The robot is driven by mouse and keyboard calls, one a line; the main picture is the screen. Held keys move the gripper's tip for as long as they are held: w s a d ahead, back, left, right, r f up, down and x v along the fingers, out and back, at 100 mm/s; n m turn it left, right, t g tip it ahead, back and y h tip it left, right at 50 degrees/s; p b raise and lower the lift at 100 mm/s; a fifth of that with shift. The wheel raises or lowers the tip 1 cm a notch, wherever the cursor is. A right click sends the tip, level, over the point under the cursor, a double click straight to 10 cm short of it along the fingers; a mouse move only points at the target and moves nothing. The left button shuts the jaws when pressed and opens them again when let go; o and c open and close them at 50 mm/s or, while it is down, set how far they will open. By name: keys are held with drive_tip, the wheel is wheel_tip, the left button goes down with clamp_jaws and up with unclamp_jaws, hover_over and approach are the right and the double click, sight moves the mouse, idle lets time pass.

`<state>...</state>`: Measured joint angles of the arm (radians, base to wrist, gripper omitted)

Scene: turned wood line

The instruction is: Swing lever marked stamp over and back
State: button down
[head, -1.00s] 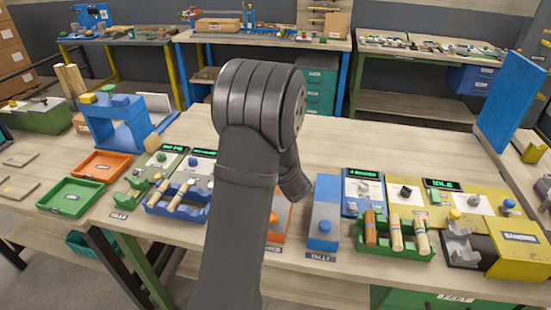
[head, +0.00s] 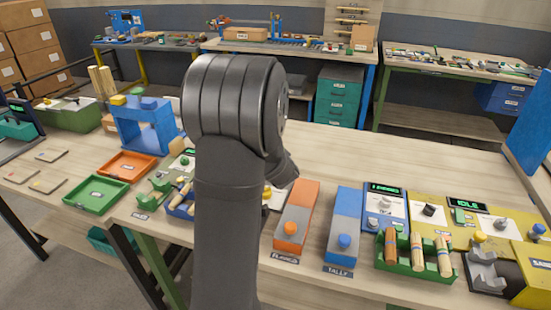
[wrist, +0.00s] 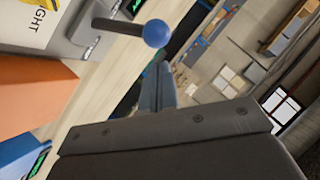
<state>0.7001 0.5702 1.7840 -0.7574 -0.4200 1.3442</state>
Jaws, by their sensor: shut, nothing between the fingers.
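A lever with a blue ball knob (wrist: 157,33) on a dark rod shows at the top of the wrist view. Its rod comes from a grey housing at upper left, near a label partly reading "IGHT". I cannot read the word stamp on it. My gripper (wrist: 155,88) points into the wrist view, its fingers together and empty, just below the knob and apart from it in the picture. In the head view my own arm hides the gripper. No label reading stamp is legible there either.
An orange-topped block (head: 297,218) and a blue-topped block marked Tally (head: 344,225) stand right of my arm. A green rack (head: 415,262) holds wooden handles. Green (head: 97,192) and orange (head: 127,165) trays lie left. The table's back middle is clear.

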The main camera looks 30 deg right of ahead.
drive_tip(key=shift+r, duration=0.65)
drive_tip(key=d+r+v, duration=0.1)
drive_tip(key=r+v, duration=0.1)
drive_tip(key=v, duration=1.1)
drive_tip(key=shift+w+d+r, duration=0.15)
drive_tip(key=shift+w+d, duration=0.1)
drive_tip(key=shift+w, duration=0.15)
drive_tip(key=shift+w, duration=0.1)
drive_tip(key=f+x, duration=0.1)
drive_tip(key=x, duration=1)
drive_tip(key=shift+a+f, duration=0.25)
drive_tip(key=shift+f, duration=0.35)
